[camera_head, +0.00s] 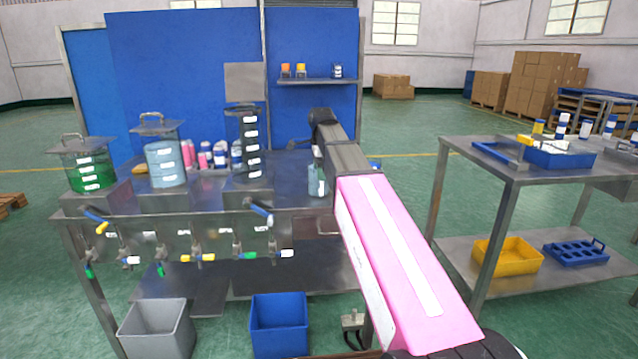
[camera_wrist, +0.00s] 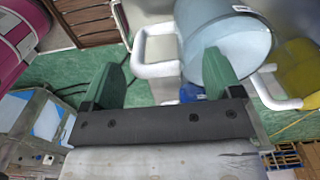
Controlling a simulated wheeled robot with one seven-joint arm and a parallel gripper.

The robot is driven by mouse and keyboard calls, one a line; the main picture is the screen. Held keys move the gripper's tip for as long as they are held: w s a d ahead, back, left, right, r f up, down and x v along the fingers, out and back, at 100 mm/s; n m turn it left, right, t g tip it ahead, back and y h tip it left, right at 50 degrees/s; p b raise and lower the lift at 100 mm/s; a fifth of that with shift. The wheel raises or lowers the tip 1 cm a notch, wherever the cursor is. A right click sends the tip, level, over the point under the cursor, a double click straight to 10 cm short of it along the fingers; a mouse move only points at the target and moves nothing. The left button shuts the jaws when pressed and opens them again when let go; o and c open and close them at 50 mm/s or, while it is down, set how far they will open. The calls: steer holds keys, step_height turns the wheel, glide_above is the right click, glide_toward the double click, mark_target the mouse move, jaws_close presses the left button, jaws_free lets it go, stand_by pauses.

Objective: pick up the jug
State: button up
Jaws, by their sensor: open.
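The jug (camera_wrist: 222,38) is a pale blue cylinder with a white handle (camera_wrist: 142,50), at the top of the wrist view. In the head view a pale jug body (camera_head: 317,182) shows on the bench just left of my arm, partly hidden by it. My gripper (camera_wrist: 165,54) is open, with its two green fingers apart. The handle lies in the gap between them in the picture, and the right finger overlaps the jug body. I cannot tell whether either finger touches the jug.
A yellow container (camera_wrist: 300,72) with a white handle stands right of the jug. The steel bench (camera_head: 210,200) also holds a green tank (camera_head: 88,170), a pale blue tank (camera_head: 165,162) and several pink bottles. A second table (camera_head: 520,172) stands right, with open floor between.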

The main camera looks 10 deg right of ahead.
steer(key=shift+c, duration=0.4)
jaws_close()
steer(key=shift+r, duration=0.5)
steer(key=r, duration=0.3)
steer(key=shift+s+a+r, duration=0.2)
steer(key=shift+a+r, duration=0.05)
steer(key=shift+r, duration=0.05)
steer(key=s+a+r, duration=0.6)
steer(key=a, duration=0.2)
steer(key=shift+s+a+r, duration=0.2)
steer(key=shift+s+a, duration=0.15)
steer(key=shift+a, duration=0.05)
